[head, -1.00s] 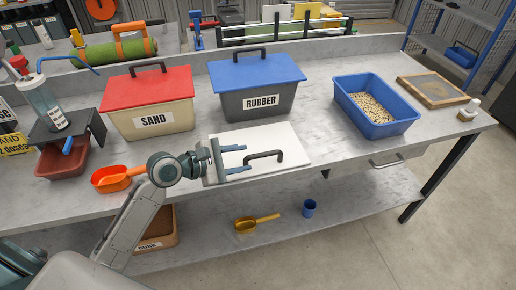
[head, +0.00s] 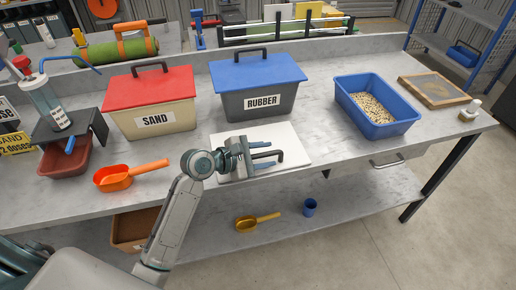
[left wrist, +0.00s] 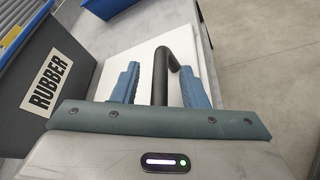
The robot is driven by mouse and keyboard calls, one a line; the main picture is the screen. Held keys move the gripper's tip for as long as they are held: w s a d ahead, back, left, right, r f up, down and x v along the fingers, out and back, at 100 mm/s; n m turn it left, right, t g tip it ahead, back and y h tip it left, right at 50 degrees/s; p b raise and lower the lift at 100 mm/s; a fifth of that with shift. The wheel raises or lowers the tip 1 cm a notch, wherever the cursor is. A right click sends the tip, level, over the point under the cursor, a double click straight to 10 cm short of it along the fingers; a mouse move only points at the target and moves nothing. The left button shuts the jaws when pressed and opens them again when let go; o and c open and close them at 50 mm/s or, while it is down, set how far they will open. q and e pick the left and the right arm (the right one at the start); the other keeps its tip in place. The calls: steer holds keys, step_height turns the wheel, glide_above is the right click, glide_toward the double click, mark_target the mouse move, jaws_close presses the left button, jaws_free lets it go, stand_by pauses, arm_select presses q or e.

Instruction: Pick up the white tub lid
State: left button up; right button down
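The white tub lid (head: 288,138) lies flat on the grey bench in front of the blue-lidded RUBBER tub, its black handle (head: 296,154) facing up. My left gripper (head: 271,156) is at the handle, coming in from the left with its blue fingers open. In the left wrist view the black handle (left wrist: 160,75) lies between the two fingers, with a gap on each side. The lid (left wrist: 118,52) shows behind and beside the fingers. Part of the lid is hidden by my gripper in the head view. My right gripper is not in view.
The RUBBER tub (head: 260,104) stands just behind the lid, and the red-lidded SAND tub (head: 155,122) is to its left. An orange scoop (head: 114,178) lies at the left front. A blue bin of pellets (head: 350,112) stands to the right. Bench between lid and bin is clear.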

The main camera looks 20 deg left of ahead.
arm_select(q)
jaws_close()
